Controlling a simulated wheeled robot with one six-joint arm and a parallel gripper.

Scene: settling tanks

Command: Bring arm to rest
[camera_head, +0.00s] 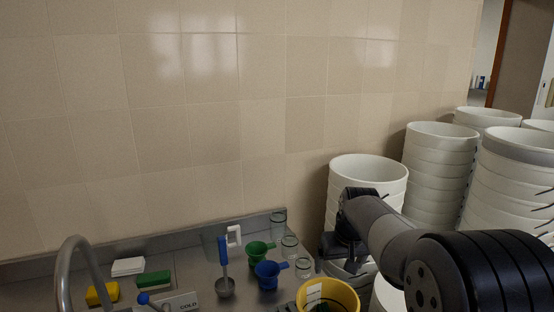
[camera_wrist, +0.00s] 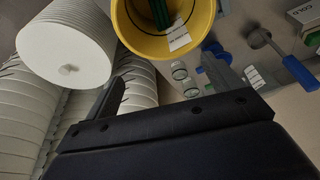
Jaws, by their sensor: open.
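My gripper (camera_head: 335,245) hangs at the end of my arm, in front of the white bucket stack beside the steel counter. In the wrist view its two dark fingers (camera_wrist: 165,68) stand wide apart, with nothing held between them. A yellow bucket (camera_head: 350,300) stands below and to the left of my gripper in the head view. In the wrist view the yellow bucket (camera_wrist: 135,45) lies beyond the fingers, with something green and a white label inside. My arm reaches in from the lower right of the head view.
Stacks of white buckets (camera_head: 430,170) crowd the right side. The steel counter (camera_head: 190,275) holds a green funnel (camera_head: 260,250), a blue funnel (camera_head: 268,275), a ladle (camera_head: 225,287), clear jars (camera_head: 290,246), sponges and a tap (camera_head: 75,255). A tiled wall (camera_head: 200,120) rises behind.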

